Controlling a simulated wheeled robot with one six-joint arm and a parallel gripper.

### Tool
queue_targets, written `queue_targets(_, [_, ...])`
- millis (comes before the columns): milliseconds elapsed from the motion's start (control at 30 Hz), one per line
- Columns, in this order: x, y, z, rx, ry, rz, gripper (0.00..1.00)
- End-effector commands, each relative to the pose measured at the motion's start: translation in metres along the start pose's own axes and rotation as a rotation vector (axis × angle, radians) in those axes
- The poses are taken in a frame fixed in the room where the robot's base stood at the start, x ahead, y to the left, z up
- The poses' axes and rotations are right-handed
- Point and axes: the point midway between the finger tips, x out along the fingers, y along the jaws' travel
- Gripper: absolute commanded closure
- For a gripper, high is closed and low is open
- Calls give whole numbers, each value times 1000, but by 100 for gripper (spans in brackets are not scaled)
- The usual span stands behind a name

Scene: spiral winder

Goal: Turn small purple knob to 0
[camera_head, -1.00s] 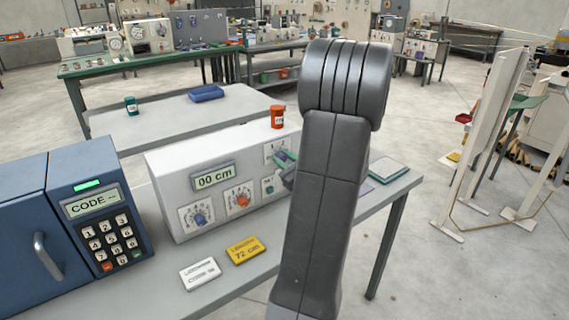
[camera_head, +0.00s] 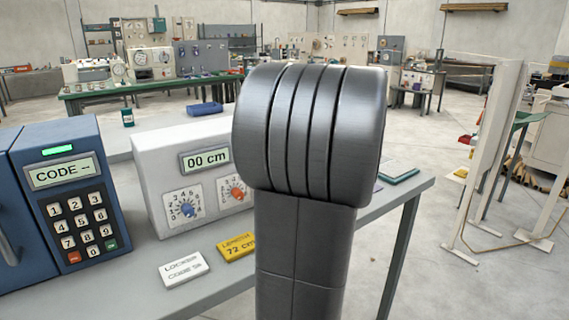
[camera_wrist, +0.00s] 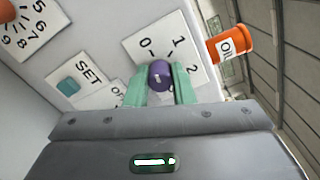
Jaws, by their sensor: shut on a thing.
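The small purple knob (camera_wrist: 160,74) shows in the wrist view, on a white dial plate (camera_wrist: 137,46) marked 0, 1 and 2. My gripper (camera_wrist: 160,79) has its two green fingers on either side of the knob and is shut on it. A small light mark shows on the knob, but I cannot tell which number it points to. In the head view my arm hides the knob and my gripper. The white winder box (camera_head: 150,160) stands on the table there, and its display (camera_head: 205,159) reads "00 cm".
An orange bottle (camera_wrist: 230,44) is close to the dial. A teal SET button (camera_wrist: 68,85) and an orange knob (camera_wrist: 12,12) share the panel.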

Motion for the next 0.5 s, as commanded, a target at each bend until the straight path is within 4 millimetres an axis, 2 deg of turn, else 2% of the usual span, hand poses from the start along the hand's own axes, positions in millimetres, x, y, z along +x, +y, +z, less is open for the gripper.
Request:
queue_targets(33, [0, 5, -2, -29, -1, 0, 100])
queue_targets(500, [0, 1, 0, -155, 0, 1, 100])
